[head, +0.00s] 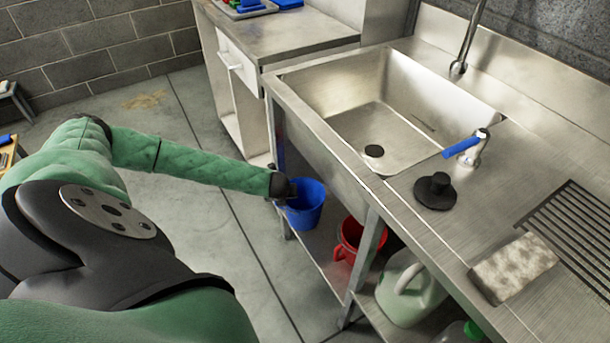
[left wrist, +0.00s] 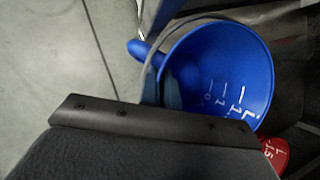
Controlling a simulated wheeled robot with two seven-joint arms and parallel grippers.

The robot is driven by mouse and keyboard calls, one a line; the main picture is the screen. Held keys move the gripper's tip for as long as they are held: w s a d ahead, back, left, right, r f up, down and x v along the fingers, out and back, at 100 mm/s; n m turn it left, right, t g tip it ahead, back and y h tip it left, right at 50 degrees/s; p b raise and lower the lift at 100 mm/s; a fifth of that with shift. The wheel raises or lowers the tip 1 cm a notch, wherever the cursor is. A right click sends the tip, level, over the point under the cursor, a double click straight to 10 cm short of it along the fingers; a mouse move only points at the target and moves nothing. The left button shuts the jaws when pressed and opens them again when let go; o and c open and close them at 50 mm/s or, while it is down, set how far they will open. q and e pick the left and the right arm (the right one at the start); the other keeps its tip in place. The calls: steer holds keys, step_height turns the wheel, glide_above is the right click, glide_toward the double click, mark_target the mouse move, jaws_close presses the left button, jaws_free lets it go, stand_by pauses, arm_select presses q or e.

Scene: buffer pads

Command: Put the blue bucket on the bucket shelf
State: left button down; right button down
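The blue bucket (head: 307,207) is upright below the sink's front edge, beside the lower shelf (head: 325,262). Whether its base rests on the shelf is unclear. In the left wrist view I look into the empty blue bucket (left wrist: 225,75), with white marks inside and a thin handle at its rim. My left gripper (head: 288,188) is at the bucket's near left rim. In the left wrist view its fingers (left wrist: 162,90) sit close on either side of the bucket wall and look shut on it. My right gripper is not in view.
A red bucket (head: 348,240) stands on the lower shelf to the right, also partly seen in the wrist view (left wrist: 275,152). A pale jug (head: 408,290) is further right. A metal shelf leg (head: 367,255) and the sink counter (head: 330,145) are close by. The floor at left is clear.

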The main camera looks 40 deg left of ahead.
arm_select(q)
glide_toward(304, 197)
steer(key=shift+w+a+f, duration=0.1)
steer(key=shift+w+a, duration=0.4)
steer(key=shift+w, duration=0.3)
steer(key=shift+w+d+f+b, duration=0.15)
steer(key=shift+f+b, duration=0.3)
steer(key=shift+f, duration=1.35)
steer(key=c, duration=1.7)
jaws_free()
steer(key=shift+o, duration=0.3)
